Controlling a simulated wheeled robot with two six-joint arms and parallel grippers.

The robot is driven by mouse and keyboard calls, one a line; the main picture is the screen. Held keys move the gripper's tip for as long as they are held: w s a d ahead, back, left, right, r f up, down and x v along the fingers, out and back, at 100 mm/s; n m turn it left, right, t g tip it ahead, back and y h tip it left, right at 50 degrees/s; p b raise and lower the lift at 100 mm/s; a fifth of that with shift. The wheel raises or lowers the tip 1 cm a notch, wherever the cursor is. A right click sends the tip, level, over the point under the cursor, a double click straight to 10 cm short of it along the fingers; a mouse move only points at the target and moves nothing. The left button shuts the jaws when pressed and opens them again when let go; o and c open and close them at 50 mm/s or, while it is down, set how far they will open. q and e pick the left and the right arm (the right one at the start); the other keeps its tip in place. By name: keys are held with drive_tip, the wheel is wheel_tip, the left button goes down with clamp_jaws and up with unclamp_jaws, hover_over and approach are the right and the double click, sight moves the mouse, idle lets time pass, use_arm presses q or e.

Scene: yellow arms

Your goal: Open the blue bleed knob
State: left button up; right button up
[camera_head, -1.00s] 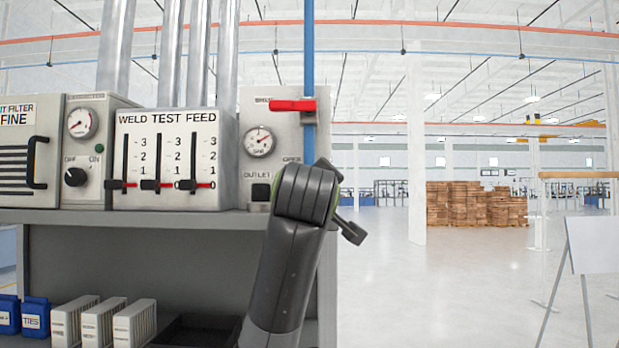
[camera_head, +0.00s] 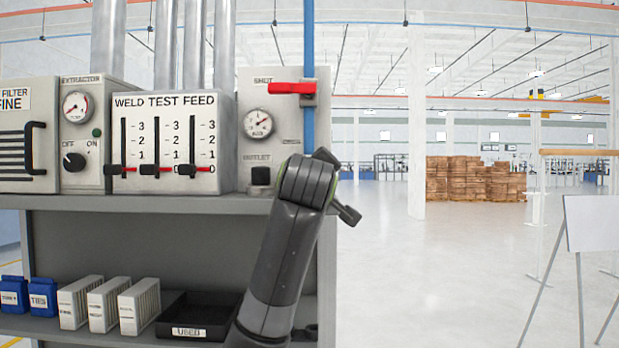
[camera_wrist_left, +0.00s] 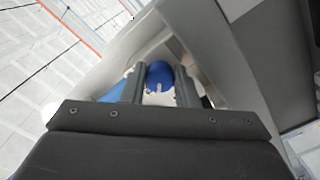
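The blue bleed knob (camera_wrist_left: 159,74) shows in the left wrist view, round with a pale mark on its face. It sits in the gap between the fingertips of my left gripper (camera_wrist_left: 160,80). The fingers stand apart, and I cannot tell whether they touch the knob. In the head view, my left arm rises in front of the bench's right end, before the blue vertical pipe (camera_head: 309,40). Its wrist hides its fingers and the knob there. My right gripper is in neither view.
A red lever handle (camera_head: 291,88) sits on the pipe above a gauge (camera_head: 258,123). The weld test feed box (camera_head: 170,145) stands on the shelf to the left. Below are a black tray (camera_head: 197,314) and blue boxes (camera_head: 43,294). Open floor lies to the right.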

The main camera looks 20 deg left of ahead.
use_arm(q)
drive_tip(key=shift+c, duration=0.8)
drive_tip(key=shift+m, duration=0.3)
drive_tip(key=shift+f+m+b, duration=0.1)
drive_tip(key=shift+m+b, duration=0.65)
drive_tip(key=shift+m, duration=0.25)
drive_tip(key=m+b, duration=0.3)
drive_tip(key=m, duration=0.3)
drive_tip(key=shift+a, duration=0.1)
drive_tip(key=m+b, duration=0.1)
drive_tip(key=m, duration=0.3)
drive_tip(key=shift+s+a+m+b, duration=0.1)
drive_tip(key=shift+m+b, duration=0.2)
drive_tip(key=shift+m, duration=0.1)
drive_tip(key=shift+m+b, duration=0.7)
drive_tip(key=shift+m, duration=1.5)
